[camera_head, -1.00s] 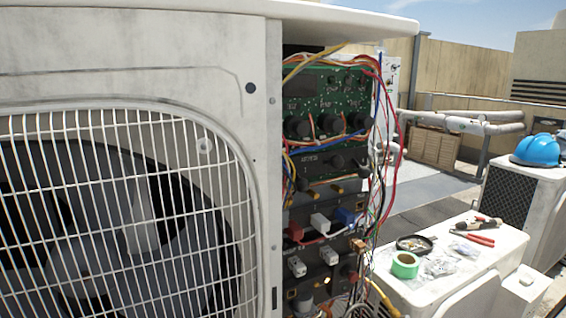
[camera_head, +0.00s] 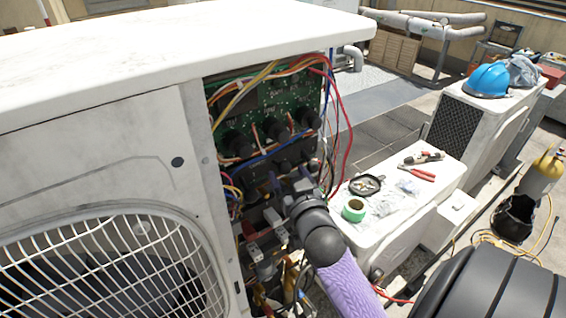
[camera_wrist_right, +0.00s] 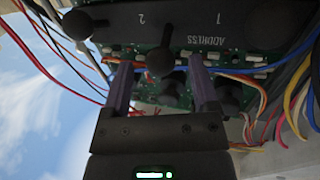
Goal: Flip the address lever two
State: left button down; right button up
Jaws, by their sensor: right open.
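The black address panel (camera_wrist_right: 185,28) shows upside down in the right wrist view, with the labels ADDRESS, 1 and 2. A black lever (camera_wrist_right: 159,58) with a round knob lies between labels 1 and 2. Another dark round knob (camera_wrist_right: 78,23) is left of label 2. I cannot tell for certain which number each belongs to. My right gripper (camera_wrist_right: 160,72) is open, its purple fingers either side of the middle lever, with no visible contact. In the head view my right gripper (camera_head: 290,180) is at the panel and hides much of it. My left gripper is not in view.
The green circuit board (camera_head: 255,110) with black knobs lies above the panel. Loose coloured wires (camera_head: 343,120) hang at the cabinet's right edge, close to my right arm. A white unit (camera_head: 410,165) with green tape and tools stands at right. The fan grille (camera_head: 110,250) is at left.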

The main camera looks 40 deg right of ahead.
aim_at(286, 166)
jog(key=shift+x, duration=1.4)
jog(key=shift+c, duration=0.3)
grip_shut()
jog(key=r+g+p, duration=0.1)
jog(key=p, duration=0.4)
jog(key=shift+r+y, duration=0.2)
jog(key=shift+y, duration=0.1)
jog(key=shift+w+f+p, duration=0.1)
jog(key=shift+p, duration=0.25)
jog(key=shift+f, duration=0.2)
